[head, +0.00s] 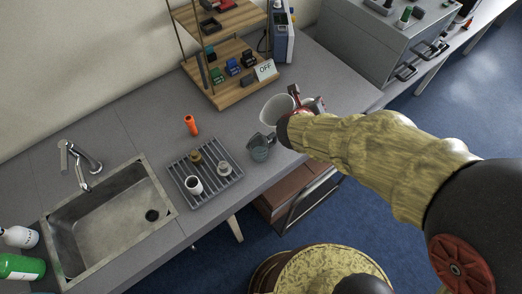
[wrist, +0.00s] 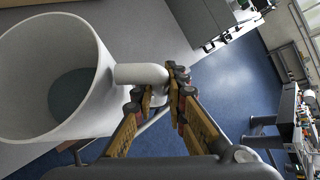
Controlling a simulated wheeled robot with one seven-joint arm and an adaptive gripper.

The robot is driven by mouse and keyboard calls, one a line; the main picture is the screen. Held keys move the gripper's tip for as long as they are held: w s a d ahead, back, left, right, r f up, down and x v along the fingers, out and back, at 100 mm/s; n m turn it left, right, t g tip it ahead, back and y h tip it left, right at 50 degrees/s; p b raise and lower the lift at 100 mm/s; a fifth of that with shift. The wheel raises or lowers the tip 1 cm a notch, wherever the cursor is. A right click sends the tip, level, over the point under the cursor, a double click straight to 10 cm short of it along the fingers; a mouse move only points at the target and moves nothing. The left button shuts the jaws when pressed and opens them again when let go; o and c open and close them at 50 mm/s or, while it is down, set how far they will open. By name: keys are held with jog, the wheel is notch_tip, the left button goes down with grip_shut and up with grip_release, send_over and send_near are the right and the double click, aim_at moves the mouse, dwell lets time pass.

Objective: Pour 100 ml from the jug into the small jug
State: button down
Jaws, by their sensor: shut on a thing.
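A large white jug (head: 275,110) is held at the counter's front edge, right of the small jug. In the wrist view the white jug (wrist: 98,115) fills the left side, its mouth open toward the camera, with a dark blue-grey round surface inside. My gripper (wrist: 162,92) is shut on the jug's white handle (wrist: 140,73). The small jug (head: 259,148) is grey and translucent and stands on the counter just left of and below the white jug. I cannot tell how much it holds.
A slatted rack (head: 207,185) with small cups stands left of the small jug, beside the sink (head: 110,215). An orange tube (head: 190,124) stands behind it. A wooden shelf (head: 238,88) with an OFF sign is at the back. A grey cabinet (head: 375,45) is at the right.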

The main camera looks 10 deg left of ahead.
jog(key=shift+r, duration=0.1)
jog(key=f+y+b, duration=0.1)
jog(key=f+m+y+b, duration=0.1)
jog(key=b, duration=0.1)
jog(key=shift+w+d+f+g, duration=0.1)
jog(key=shift+d+f+g, duration=0.2)
jog(key=shift+d+g, duration=0.1)
jog(key=shift+a+f, duration=0.1)
jog(key=shift+a, duration=0.05)
jog(key=f+b, duration=0.1)
jog(key=f+m+y+b, duration=0.1)
jog(key=b, duration=0.1)
jog(key=f+g+y+b, duration=0.1)
jog(key=f, duration=0.1)
jog(key=shift+a+m, duration=0.25)
jog(key=shift+m, duration=0.05)
jog(key=shift+a+f+y+b, duration=0.2)
jog(key=shift+a+y+b, duration=0.05)
jog(key=shift+y+b, duration=0.3)
jog(key=shift+r, duration=0.1)
